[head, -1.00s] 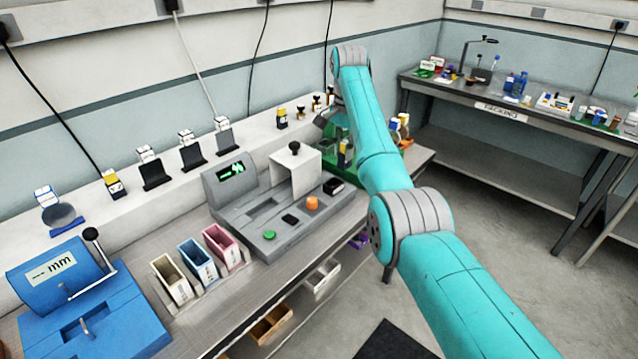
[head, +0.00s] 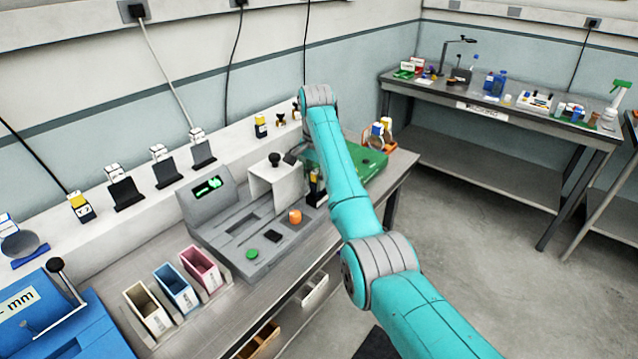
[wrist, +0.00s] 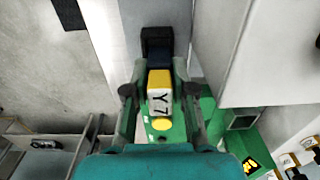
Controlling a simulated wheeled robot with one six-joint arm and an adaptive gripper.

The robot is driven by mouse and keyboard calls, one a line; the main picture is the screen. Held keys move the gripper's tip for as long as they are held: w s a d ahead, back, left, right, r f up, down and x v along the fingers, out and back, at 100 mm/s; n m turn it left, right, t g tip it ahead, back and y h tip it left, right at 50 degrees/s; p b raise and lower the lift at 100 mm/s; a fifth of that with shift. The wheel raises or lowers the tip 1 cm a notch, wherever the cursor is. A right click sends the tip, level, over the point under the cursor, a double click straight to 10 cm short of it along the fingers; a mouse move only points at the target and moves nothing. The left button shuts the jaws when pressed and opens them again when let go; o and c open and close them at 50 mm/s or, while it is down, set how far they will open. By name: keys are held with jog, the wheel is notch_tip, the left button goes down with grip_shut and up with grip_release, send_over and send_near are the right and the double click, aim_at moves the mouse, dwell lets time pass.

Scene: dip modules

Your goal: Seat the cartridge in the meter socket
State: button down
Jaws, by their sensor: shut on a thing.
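The cartridge (wrist: 158,80) has a yellow and white top marked Y7 and a dark body. My gripper (wrist: 160,92) is shut on it, with one finger on each side. The grey meter (head: 205,222) with a green lit display stands on the bench. A black socket-like block (wrist: 157,38) shows just beyond the cartridge's dark end in the wrist view. In the head view the cartridge (head: 315,181) is upright at this block (head: 316,197), at the meter's right end. I cannot tell whether they touch or how deep the cartridge is. My arm partly hides this spot.
A white hood (head: 272,182) with a black knob stands close beside the cartridge; it fills the right of the wrist view (wrist: 250,45). A green board (head: 368,160) lies behind my arm. An orange knob (head: 295,216) and three coloured bins (head: 175,285) are nearer.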

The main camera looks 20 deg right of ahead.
jog(key=shift+s+f, duration=0.2)
jog(key=shift+f, duration=1)
jog(key=c, duration=1)
grip_release()
jog(key=shift+w+r, duration=0.1)
